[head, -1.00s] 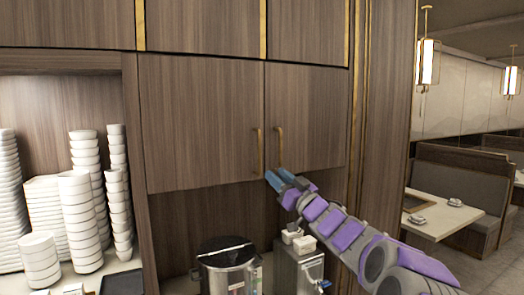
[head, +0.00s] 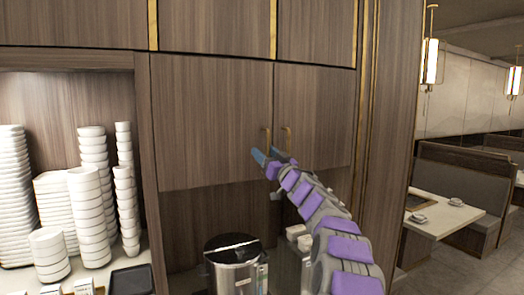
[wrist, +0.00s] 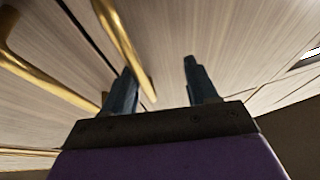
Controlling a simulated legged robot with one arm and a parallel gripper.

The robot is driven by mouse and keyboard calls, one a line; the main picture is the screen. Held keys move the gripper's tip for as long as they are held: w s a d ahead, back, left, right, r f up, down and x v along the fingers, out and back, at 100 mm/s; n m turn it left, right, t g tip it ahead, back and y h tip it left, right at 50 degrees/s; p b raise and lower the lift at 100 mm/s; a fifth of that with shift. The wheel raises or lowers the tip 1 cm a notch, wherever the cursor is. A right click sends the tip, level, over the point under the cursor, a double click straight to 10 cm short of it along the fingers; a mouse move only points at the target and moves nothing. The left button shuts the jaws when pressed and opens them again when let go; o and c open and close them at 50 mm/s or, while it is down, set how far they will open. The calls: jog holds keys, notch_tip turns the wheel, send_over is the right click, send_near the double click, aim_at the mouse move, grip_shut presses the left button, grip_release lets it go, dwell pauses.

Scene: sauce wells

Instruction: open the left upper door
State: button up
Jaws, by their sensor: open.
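The left upper door (head: 212,110) is a brown wood panel, shut, with a vertical gold handle (head: 267,137) near its right edge. The right door (head: 322,112) beside it is also shut, with its own gold handle (head: 288,138). My gripper (head: 266,154) is open, its blue fingertips overlapping the lower end of the left door's handle in the head view. In the wrist view, one gold handle (wrist: 126,50) runs down toward the space between my open fingers (wrist: 160,85), nearer the left finger. A second handle (wrist: 45,80) lies further left. Contact cannot be told.
White stacked bowls (head: 88,215) stand on a shelf at the left. A metal pot (head: 232,265) and a small dispenser (head: 290,262) sit below the doors. A gold-trimmed column (head: 388,150) and a booth table (head: 440,215) are at the right.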

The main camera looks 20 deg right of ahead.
aim_at(264, 145)
jog(key=w+d, duration=0.2)
jog(key=d, duration=0.1)
jog(key=shift+w+f, duration=0.15)
jog(key=shift+f, duration=0.05)
jog(key=shift+r, duration=0.15)
jog(key=shift+a+r, duration=0.15)
jog(key=shift+a, duration=1.15)
jog(key=shift+c, duration=1.3)
jog(key=shift+d, duration=0.9)
jog(key=c, duration=0.5)
jog(key=shift+s+a, duration=0.2)
jog(key=shift+a, duration=0.2)
grip_shut()
jog(key=shift+d, duration=0.15)
